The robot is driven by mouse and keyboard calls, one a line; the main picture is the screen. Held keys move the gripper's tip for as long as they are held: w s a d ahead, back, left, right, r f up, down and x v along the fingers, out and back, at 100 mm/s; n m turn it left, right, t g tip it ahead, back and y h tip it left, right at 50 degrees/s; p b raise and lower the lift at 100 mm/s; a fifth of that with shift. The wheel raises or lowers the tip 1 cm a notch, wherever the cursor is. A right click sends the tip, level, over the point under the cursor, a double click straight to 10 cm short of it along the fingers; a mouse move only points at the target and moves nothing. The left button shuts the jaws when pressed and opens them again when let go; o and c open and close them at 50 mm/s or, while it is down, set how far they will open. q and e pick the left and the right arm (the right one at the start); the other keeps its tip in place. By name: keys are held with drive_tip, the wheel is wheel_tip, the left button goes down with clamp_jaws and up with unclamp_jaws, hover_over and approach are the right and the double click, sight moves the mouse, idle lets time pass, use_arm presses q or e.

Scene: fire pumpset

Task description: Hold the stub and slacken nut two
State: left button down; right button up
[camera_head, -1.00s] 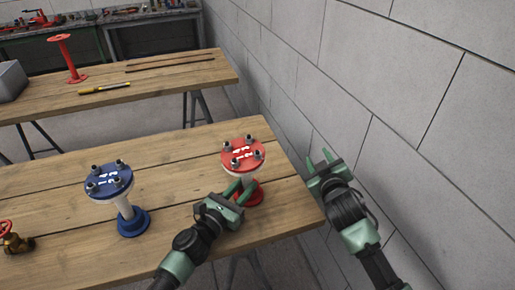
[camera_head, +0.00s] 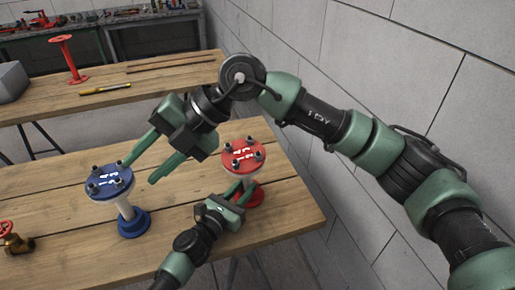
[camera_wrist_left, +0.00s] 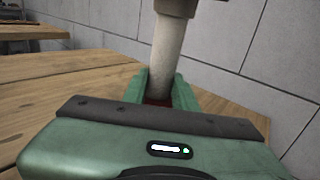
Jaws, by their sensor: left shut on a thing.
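The red stub (camera_head: 243,157) stands upright on the near bench, with several dark nuts and white numerals on its round top flange; the numerals are too small to read surely. My left gripper (camera_head: 245,190) is shut on its pale column, low above the red foot. In the left wrist view the column (camera_wrist_left: 167,55) rises between the green fingers. My right gripper (camera_head: 140,172) is open and empty, reaching over from the right, its fingers pointing left and down. One fingertip overlaps the edge of the blue stub's flange (camera_head: 108,182); I cannot tell whether they touch.
The blue stub's foot (camera_head: 134,223) is on the near bench (camera_head: 60,213), left of the red stub. A brass valve with a red handwheel (camera_head: 15,240) is at the far left. The back bench (camera_head: 150,92) holds a red flanged post (camera_head: 70,60). A block wall (camera_head: 400,90) bounds the right.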

drive_tip(key=w+d+f+m+t+h, duration=0.2)
drive_tip(key=w+d+f+t+h, duration=0.15)
drive_tip(key=d+h, duration=0.3)
drive_tip(key=m+t+h, duration=0.2)
drive_tip(key=m+h, duration=0.1)
drive_tip(key=h, duration=0.3)
approach(259, 152)
drive_tip(key=x, duration=0.8)
drive_tip(key=shift+f, duration=0.15)
clamp_jaws()
